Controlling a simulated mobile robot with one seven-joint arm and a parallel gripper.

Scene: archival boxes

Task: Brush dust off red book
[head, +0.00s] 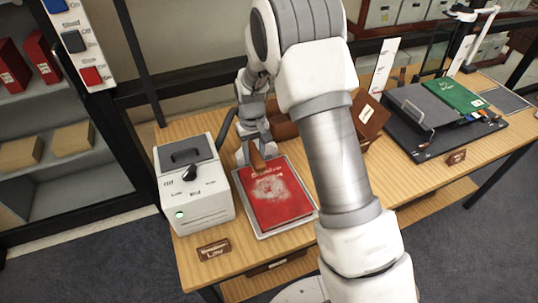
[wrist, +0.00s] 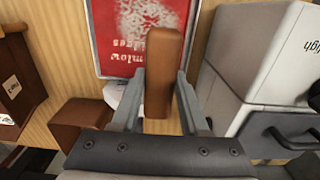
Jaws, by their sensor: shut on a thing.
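The red book (head: 274,204) lies flat on a grey tray (head: 243,209) on the wooden table. A pale patch of dust covers much of its cover, and it also shows at the top of the wrist view (wrist: 120,45). In the wrist view my gripper (wrist: 157,92) is shut on a brown wooden block-like handle (wrist: 164,70), likely the brush. The handle reaches over the book's edge; its bristles are hidden, so I cannot tell if it touches the cover.
A white machine (head: 195,190) with a dial and a green light stands close left of the tray. A brown box (wrist: 78,122) stands near the gripper. Shelves stand at the left.

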